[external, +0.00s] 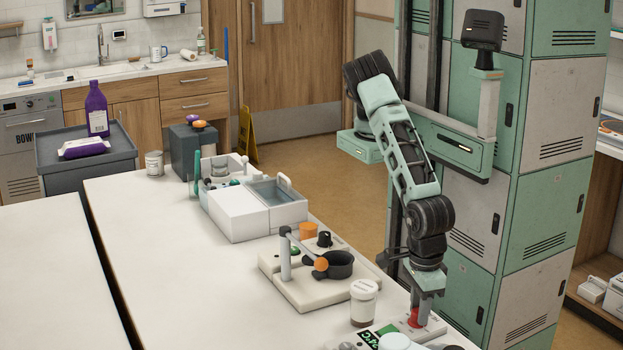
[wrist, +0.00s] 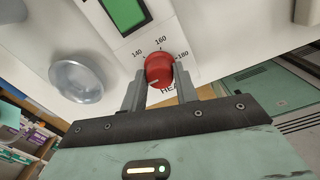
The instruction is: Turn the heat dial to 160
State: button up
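The red heat dial (wrist: 159,70) sits on a white panel with printed marks 140, 160 and 180 around its far side. A pale line shows on the dial's near part; which mark it refers to is unclear. My gripper (wrist: 158,80) has one finger on each side of the dial, with a small gap visible at least on the left, and looks open. In the external view my gripper (external: 424,300) points down over the red dial (external: 414,318), which it partly hides. A green display (wrist: 124,12) is beside the scale.
A clear round dish (wrist: 77,80) lies left of the dial in the wrist view. In the external view a lidded jar (external: 363,303) and a device with a black cup (external: 338,265) stand left of my gripper. The white table (external: 170,260) is largely clear farther left.

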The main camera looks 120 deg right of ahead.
jog(key=shift+c, duration=0.6)
